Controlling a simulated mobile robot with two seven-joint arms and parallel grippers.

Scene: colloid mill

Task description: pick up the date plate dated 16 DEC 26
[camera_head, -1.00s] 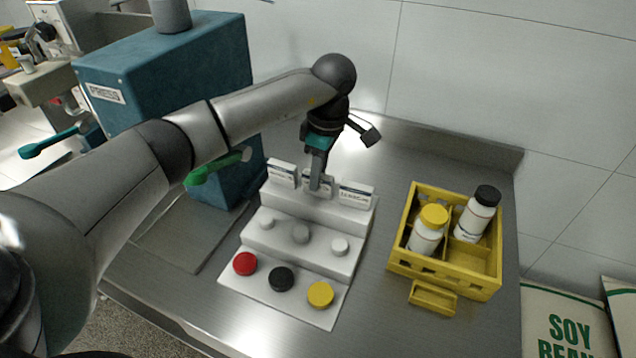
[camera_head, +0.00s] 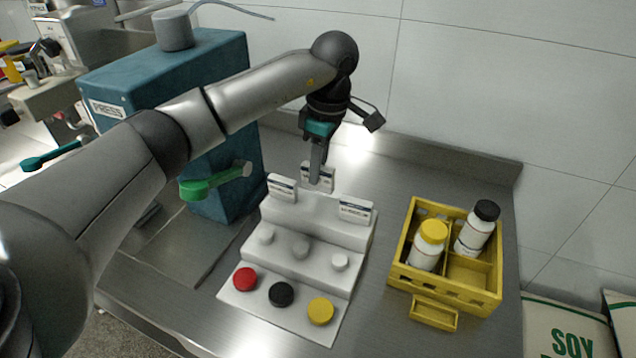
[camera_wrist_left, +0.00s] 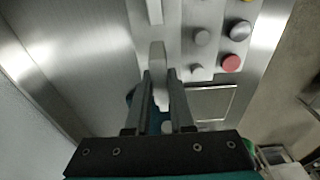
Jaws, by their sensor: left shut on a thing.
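My left gripper (camera_head: 316,180) is shut on the middle date plate (camera_head: 326,172), a small white plate with a dark band. It holds the plate upright above the top step of the white stepped stand (camera_head: 325,225). Part of the plate is hidden behind the fingers. In the left wrist view the held plate (camera_wrist_left: 157,58) shows edge-on between the fingers (camera_wrist_left: 160,85). A left date plate (camera_head: 282,187) and a right date plate (camera_head: 355,211) stand on the top step. The dates are too small to read. My right gripper is not in view.
The lower steps hold grey and white knobs, then a red cap (camera_head: 245,279), a black cap (camera_head: 281,293) and a yellow cap (camera_head: 321,311). A yellow crate (camera_head: 400,262) with two bottles stands at right. The teal press (camera_head: 225,75) stands at left.

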